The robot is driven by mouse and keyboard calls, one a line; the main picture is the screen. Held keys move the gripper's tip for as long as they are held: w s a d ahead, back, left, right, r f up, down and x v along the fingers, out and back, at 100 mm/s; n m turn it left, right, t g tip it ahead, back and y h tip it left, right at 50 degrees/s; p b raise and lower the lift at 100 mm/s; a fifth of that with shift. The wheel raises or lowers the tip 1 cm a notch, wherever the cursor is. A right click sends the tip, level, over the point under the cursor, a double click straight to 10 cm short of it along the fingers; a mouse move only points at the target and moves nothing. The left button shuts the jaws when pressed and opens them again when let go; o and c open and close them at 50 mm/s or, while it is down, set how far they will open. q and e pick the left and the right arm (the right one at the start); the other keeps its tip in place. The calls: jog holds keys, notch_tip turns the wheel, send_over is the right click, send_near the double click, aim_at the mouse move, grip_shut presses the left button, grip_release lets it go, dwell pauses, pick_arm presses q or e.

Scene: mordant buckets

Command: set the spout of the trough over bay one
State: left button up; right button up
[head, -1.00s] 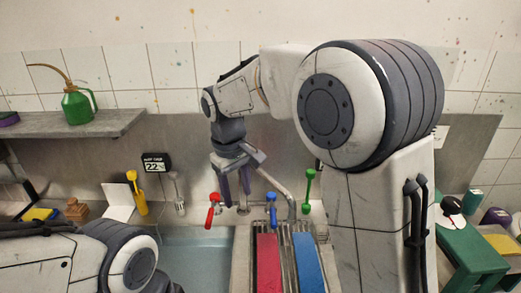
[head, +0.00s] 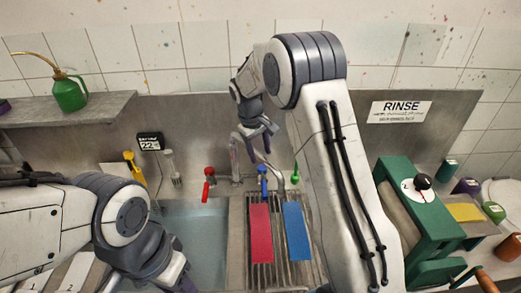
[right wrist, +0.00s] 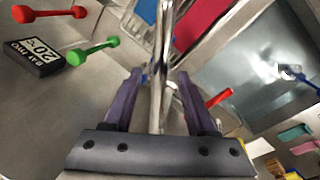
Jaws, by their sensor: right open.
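The trough's spout is a bent metal pipe (head: 279,178) behind the drainer, over its back edge in the head view. My right gripper (head: 252,150) is above it near the back wall, with purple fingers apart. In the right wrist view, the pipe (right wrist: 163,50) runs lengthwise between the two open fingers (right wrist: 159,100); I cannot tell whether they touch it. A basin of pale blue water (head: 195,232) lies left of the drainer, beside a display reading 22 (head: 149,142). A display marked BAY TWO (right wrist: 36,57) shows in the right wrist view. My left gripper (head: 178,280) is at the bottom edge, mostly cut off.
Red (head: 208,184), blue (head: 262,181) and green (head: 295,172) levers stand along the back. A red cloth (head: 261,235) and a blue cloth (head: 297,232) lie on the ribbed drainer (head: 280,268). A green machine (head: 415,205) stands right.

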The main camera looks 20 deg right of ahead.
jog(key=shift+d+f, duration=0.1)
jog(key=shift+f, duration=0.45)
jog(key=shift+c, duration=0.4)
grip_shut()
jog(key=shift+r, duration=0.1)
dwell(0.6)
